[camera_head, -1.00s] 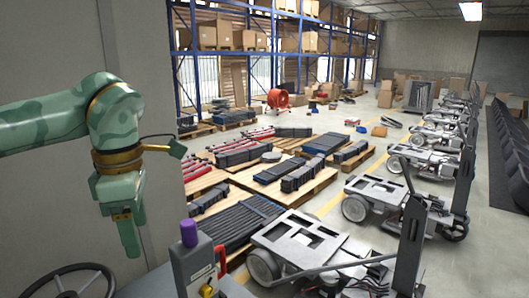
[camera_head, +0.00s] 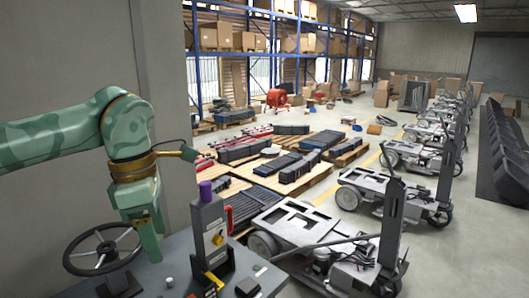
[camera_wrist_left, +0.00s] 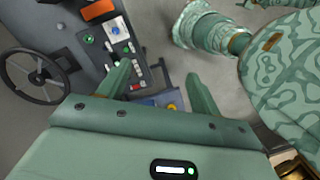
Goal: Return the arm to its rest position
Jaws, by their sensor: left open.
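My left arm, patterned in green, comes in from the left in the head view and bends down to my left gripper (camera_head: 150,240). The gripper hangs beside the steering wheel, in front of the grey console. In the left wrist view the gripper's two green fingers (camera_wrist_left: 158,70) stand apart with nothing between them. The console with its buttons shows beyond them.
A black steering wheel (camera_head: 102,250) and a grey control post (camera_head: 210,235) with a purple knob (camera_head: 206,188) stand close to the arm. Wheeled chassis (camera_head: 295,222) line the right. Pallets (camera_head: 310,180) with dark parts lie behind. A wall (camera_head: 60,70) is at left.

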